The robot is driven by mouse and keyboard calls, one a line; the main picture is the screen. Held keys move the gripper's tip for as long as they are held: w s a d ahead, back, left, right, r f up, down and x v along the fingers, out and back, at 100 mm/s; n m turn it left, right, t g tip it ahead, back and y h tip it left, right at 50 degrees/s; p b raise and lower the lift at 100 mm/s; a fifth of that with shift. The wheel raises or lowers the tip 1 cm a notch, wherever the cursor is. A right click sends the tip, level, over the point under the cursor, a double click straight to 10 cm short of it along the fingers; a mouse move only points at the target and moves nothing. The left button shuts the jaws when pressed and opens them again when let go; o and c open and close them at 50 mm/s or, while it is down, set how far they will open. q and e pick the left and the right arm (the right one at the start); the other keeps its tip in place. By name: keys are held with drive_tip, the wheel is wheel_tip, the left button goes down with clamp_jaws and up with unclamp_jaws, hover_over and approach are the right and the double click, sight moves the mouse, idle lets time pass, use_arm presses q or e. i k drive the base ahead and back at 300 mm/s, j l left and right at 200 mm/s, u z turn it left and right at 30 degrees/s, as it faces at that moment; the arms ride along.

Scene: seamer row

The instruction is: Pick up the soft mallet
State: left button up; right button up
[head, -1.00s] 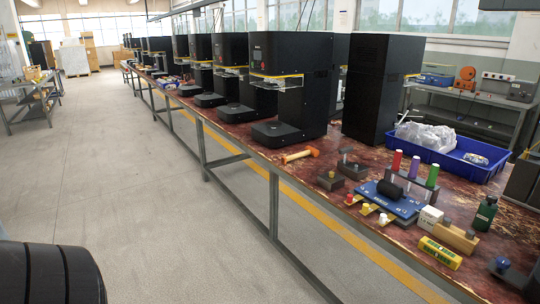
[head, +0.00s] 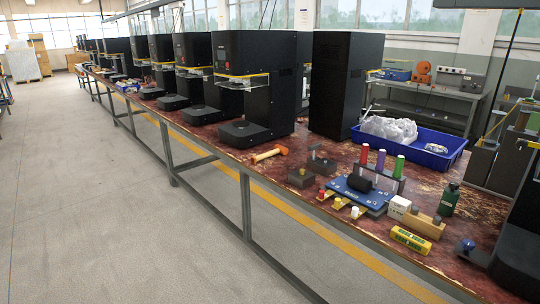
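Neither of my grippers shows in the head view.
The long bench (head: 233,163) carries a row of black machines to the far left. The grey floor (head: 90,200) in front is clear.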

sight(278, 148)
drive_tip(key=i+j+u, duration=0.35)
drive_tip(key=i, duration=0.2)
drive_tip(key=i+j+u, duration=0.3)
drive_tip(key=i, duration=0.25)
drive_tip(key=i+u, duration=0.35)
drive_tip(key=i, duration=0.2)
drive_tip(key=i+z, duration=0.2)
drive_tip(key=i, duration=0.5)
drive_tip(key=i+j+z, duration=0.15)
drive_tip(key=i, duration=0.5)
drive_tip(key=i+j+z, duration=0.15)
drive_tip(key=i+z, duration=0.2)
drive_tip(key=z, duration=0.15)
drive_tip(key=i+j+z, duration=0.25)
drive_tip(key=z, duration=0.2)
drive_tip(key=i+j+z, duration=0.3)
drive_tip(key=z, duration=0.2)
drive_tip(key=i+j+z, duration=0.15)
drive_tip(key=j+z, duration=0.3)
drive_tip(key=i+j+z, duration=0.1)
drive_tip(key=j+z, duration=0.15)
drive_tip(key=j, duration=0.2)
drive_tip(key=j+z, duration=0.25)
drive_tip(key=j, duration=0.15)
